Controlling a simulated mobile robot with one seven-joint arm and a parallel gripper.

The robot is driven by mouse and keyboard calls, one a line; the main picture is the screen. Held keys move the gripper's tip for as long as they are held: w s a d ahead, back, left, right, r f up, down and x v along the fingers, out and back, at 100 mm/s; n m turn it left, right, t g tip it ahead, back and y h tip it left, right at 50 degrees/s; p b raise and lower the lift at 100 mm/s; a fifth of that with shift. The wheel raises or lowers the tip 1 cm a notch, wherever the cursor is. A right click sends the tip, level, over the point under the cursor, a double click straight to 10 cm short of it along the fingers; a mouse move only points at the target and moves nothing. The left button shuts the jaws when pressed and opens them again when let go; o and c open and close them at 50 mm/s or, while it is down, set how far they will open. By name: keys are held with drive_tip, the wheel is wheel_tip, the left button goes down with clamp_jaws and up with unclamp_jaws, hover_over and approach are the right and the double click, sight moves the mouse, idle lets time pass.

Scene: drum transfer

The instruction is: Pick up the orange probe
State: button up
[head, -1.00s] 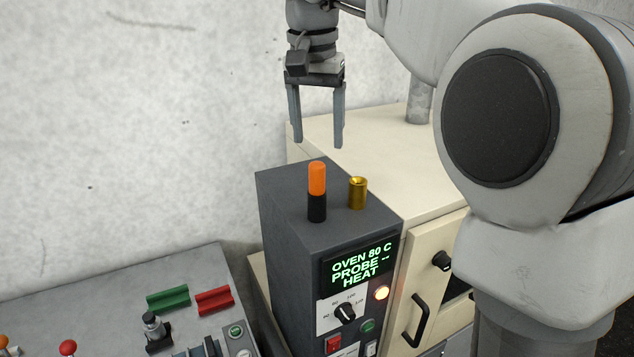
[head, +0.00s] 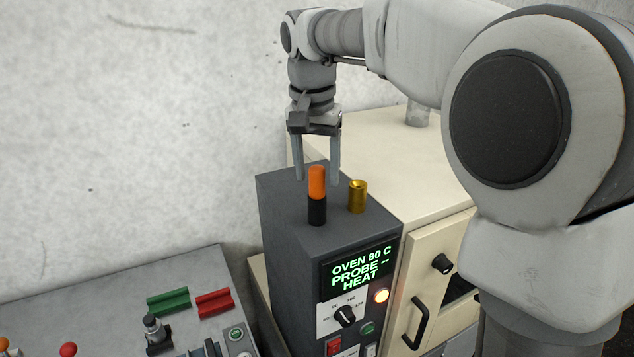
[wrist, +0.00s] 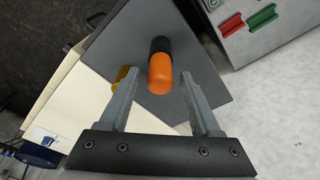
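The orange probe (head: 316,182) stands upright in a black holder (head: 317,210) on top of the dark grey oven control box (head: 285,240). My gripper (head: 317,180) is open and empty, pointing down, with its fingertips at about the height of the orange part and seemingly behind it in the head view.
A brass cylinder (head: 357,196) stands close on the right of the probe. The cream oven (head: 440,175) adjoins on the right. A grey console (head: 120,300) with green and red blocks lies lower left. A wall is behind.

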clamp_jaws()
drive_tip(key=shift+r, duration=0.15)
